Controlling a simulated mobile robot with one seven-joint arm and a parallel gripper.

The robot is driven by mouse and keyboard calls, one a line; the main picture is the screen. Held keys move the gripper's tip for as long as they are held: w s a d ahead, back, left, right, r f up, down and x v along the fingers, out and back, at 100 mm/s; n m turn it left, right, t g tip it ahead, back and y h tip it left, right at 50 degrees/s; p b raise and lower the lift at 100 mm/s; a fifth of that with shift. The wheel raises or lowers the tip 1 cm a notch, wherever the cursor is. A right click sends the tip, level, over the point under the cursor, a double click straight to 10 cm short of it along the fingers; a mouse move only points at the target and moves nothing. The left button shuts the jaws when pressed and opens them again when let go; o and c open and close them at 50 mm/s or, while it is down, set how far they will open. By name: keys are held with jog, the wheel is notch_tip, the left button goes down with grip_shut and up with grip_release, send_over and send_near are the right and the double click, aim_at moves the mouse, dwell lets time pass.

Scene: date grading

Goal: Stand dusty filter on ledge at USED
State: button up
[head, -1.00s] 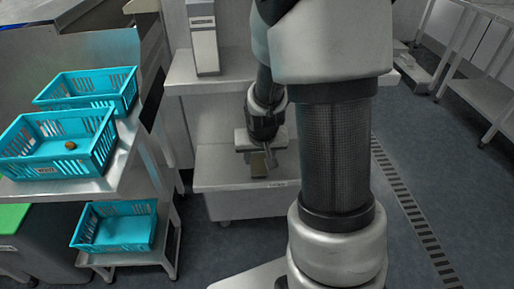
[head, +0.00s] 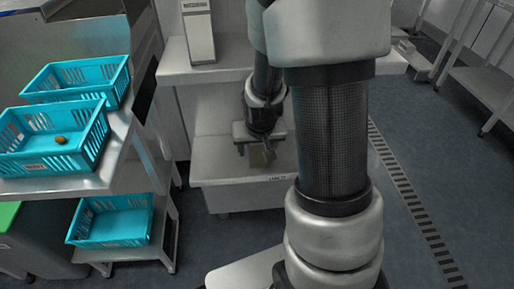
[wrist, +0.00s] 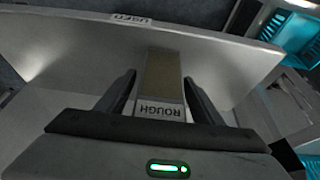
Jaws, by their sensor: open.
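The dusty filter (wrist: 162,70) is a flat panel with a brownish face and a pale end marked ROUGH. It is on the grey ledge (wrist: 75,45), whose edge bears a USED label (wrist: 131,19). My gripper (wrist: 159,78) is open, with one dark finger on each side of the filter and a gap showing at the fingertips. In the head view my gripper (head: 262,148) is low over the ledge (head: 230,195), and the filter (head: 257,160) shows partly below it. I cannot tell for sure whether the filter stands fully upright.
A shelf (head: 168,73) with a tall grey box (head: 199,35) is above the ledge. Teal crates (head: 55,160) stand on a rack at left, the nearer upper one holding a small brown item. Open floor (head: 410,180) with a drain strip lies at right.

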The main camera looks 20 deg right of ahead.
jog(key=shift+r+p, duration=0.35)
jog(key=shift+r, duration=0.15)
jog(key=p+v, duration=0.4)
jog(key=v, duration=0.7)
jog(key=shift+s, duration=0.2)
jog(key=shift+a+r, duration=0.1)
jog(key=shift+r, duration=0.1)
